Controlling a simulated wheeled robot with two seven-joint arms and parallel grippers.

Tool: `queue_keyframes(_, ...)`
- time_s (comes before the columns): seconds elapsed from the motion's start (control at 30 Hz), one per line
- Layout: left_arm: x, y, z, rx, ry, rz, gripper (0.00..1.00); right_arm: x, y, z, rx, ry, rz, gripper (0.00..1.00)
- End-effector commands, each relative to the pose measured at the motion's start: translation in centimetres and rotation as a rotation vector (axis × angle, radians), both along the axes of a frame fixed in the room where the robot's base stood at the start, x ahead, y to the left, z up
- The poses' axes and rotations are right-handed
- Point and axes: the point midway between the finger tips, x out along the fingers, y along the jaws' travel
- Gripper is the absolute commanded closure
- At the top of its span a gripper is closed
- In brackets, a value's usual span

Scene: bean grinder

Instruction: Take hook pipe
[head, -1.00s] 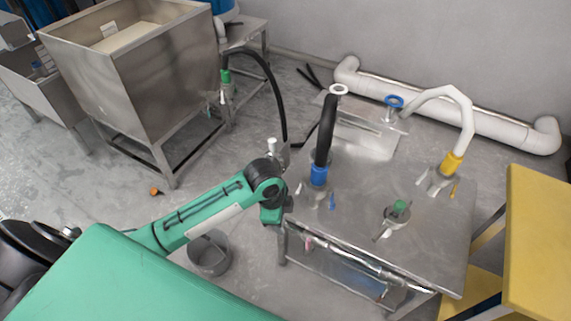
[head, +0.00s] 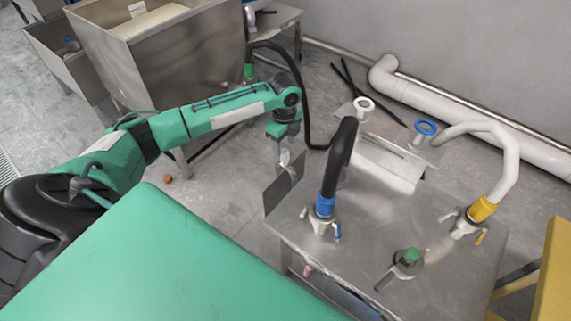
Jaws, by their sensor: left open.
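A black hooked pipe (head: 340,160) with a blue collar stands on a valve on the steel table (head: 450,270). A white hooked pipe (head: 511,158) with a yellow collar stands on another valve at the right. A thin black hose (head: 303,88) with a green fitting arches down behind my left arm at the back. I cannot tell which of these is the hook pipe. My left gripper (head: 285,158) is open and points down, left of the blue-collared pipe and apart from it in the picture. Its fingertips are small and hard to make out. My right gripper is out of view.
A valve with a green top (head: 408,260) stands on the table with no pipe on it. White (head: 364,104) and blue (head: 426,128) ring fittings are at the table's back. A steel hopper (head: 165,55) stands back left, a yellow surface (head: 555,275) right.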

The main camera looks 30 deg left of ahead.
Motion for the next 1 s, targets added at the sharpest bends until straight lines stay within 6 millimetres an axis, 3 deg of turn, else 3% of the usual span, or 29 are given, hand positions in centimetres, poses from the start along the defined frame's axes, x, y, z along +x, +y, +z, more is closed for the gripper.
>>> queue_keyframes(0.1,0.0,0.0,-2.4,0.0,0.001,0.001,0.49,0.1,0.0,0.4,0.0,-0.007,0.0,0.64)
queue_keyframes(0.47,0.0,0.1,-5.1,0.001,0.001,0.001,0.49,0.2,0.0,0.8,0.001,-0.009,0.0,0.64)
queue_keyframes(0.7,0.1,0.3,-8.6,0.0,0.001,0.0,0.49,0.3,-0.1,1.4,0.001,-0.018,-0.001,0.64)
queue_keyframes(1.0,0.2,0.3,-9.2,0.001,-0.002,0.0,0.51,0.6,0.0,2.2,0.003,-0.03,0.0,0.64)
